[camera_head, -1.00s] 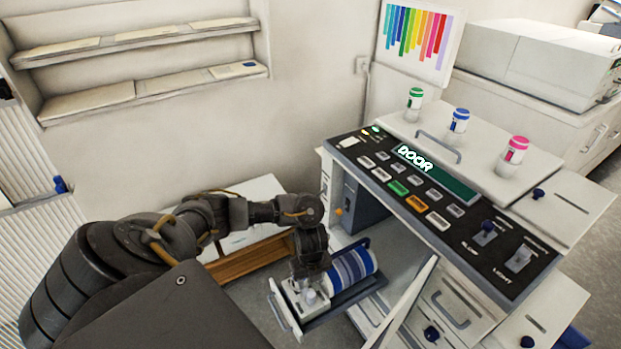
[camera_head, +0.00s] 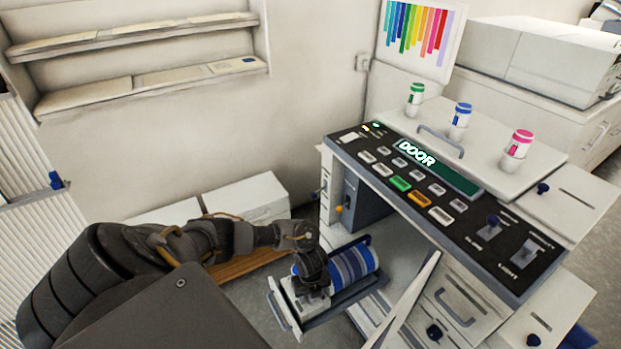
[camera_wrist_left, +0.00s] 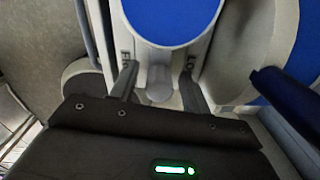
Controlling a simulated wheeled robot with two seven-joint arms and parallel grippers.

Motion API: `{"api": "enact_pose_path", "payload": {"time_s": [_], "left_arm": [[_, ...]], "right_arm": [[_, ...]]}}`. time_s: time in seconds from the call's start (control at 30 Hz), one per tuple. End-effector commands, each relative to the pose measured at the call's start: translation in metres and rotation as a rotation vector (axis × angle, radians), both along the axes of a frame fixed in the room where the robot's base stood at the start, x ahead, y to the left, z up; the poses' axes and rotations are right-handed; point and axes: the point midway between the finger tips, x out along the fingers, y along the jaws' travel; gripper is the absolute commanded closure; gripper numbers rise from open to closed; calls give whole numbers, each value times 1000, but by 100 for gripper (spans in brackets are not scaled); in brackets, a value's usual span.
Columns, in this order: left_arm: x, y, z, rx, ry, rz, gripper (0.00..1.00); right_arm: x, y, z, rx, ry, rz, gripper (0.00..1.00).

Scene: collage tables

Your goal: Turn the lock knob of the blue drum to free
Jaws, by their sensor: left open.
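The blue drum (camera_head: 352,262), striped blue and white, lies in a pulled-out tray (camera_head: 345,306) at the copier's open front. My left gripper (camera_head: 314,295) is over the tray's near end, at the drum's end. In the left wrist view its open fingers (camera_wrist_left: 158,92) stand either side of a pale lock knob (camera_wrist_left: 158,82), below a round blue face (camera_wrist_left: 172,12). Partly hidden lettering begins "F" left of the knob and "LO" right of it. I cannot tell whether the fingers touch the knob. My right gripper is out of view.
The copier's control panel (camera_head: 455,205) is above the tray, its display reading "DOOR". An open door panel (camera_head: 412,300) stands just right of the tray. Green, blue and pink bottles (camera_head: 461,115) stand on top. A low white cabinet (camera_head: 247,200) is behind my arm.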

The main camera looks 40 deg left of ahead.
Motion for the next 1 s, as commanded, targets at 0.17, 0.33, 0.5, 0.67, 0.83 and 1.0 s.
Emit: {"api": "enact_pose_path", "payload": {"time_s": [0.17, 0.33, 0.5, 0.67, 0.83, 1.0], "left_arm": [[0, 0, 0, 0, 0, 0, 53], [0, 0, 0, 0, 0, 0, 74], [0, 0, 0, 0, 0, 0, 96], [0, 0, 1, 0, 0, 7, 97], [0, 0, 2, 0, 1, 50, 97], [-1, 0, 4, 0, 3, 149, 97]], "right_arm": [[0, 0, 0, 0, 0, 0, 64], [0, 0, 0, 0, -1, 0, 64], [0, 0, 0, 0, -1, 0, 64], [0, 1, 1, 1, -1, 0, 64], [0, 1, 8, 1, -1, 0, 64], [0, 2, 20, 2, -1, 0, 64]]}}
